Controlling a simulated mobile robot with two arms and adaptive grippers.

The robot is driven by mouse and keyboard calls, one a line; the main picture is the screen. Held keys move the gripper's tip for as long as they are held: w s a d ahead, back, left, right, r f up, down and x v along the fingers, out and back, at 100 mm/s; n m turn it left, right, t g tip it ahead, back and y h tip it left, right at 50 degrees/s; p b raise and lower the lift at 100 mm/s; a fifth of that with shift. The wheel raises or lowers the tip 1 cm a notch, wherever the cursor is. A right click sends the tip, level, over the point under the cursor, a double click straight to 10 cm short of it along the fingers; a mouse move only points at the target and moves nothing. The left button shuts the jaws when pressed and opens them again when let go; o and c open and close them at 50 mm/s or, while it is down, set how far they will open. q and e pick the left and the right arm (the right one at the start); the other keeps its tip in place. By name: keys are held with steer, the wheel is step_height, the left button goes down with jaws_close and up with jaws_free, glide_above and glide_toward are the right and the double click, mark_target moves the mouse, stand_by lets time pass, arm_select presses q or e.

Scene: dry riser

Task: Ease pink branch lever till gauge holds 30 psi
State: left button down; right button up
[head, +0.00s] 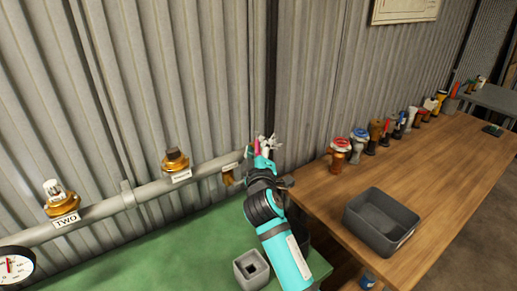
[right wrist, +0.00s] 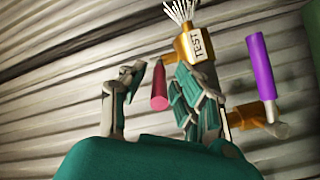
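The pink lever (right wrist: 159,88) shows in the right wrist view between the two fingers of my right gripper (right wrist: 157,82). The fingers stand apart, and I cannot tell whether either touches it. Beside it is a brass fitting (right wrist: 197,45) labelled TEST, with white streaks fanning from its top. In the head view the pink lever (head: 257,147) is a small patch at the pipe's right end, by my right gripper (head: 264,153). The gauge (head: 14,266) is cut off at the lower left. Its red needle points roughly up; the reading is too small to tell. My left gripper is not in view.
A purple lever (right wrist: 262,65) stands right of the TEST fitting. The grey pipe (head: 100,210) carries brass outlets, one labelled TWO (head: 66,220). A grey square holder (head: 251,268) is on the green bench (head: 185,250). A wooden table (head: 455,165) holds a dark bin (head: 380,222) and several coloured fittings.

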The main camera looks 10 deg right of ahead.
stand_by(0.3)
steer(key=v, duration=1.2)
steer(key=shift+f, duration=0.1)
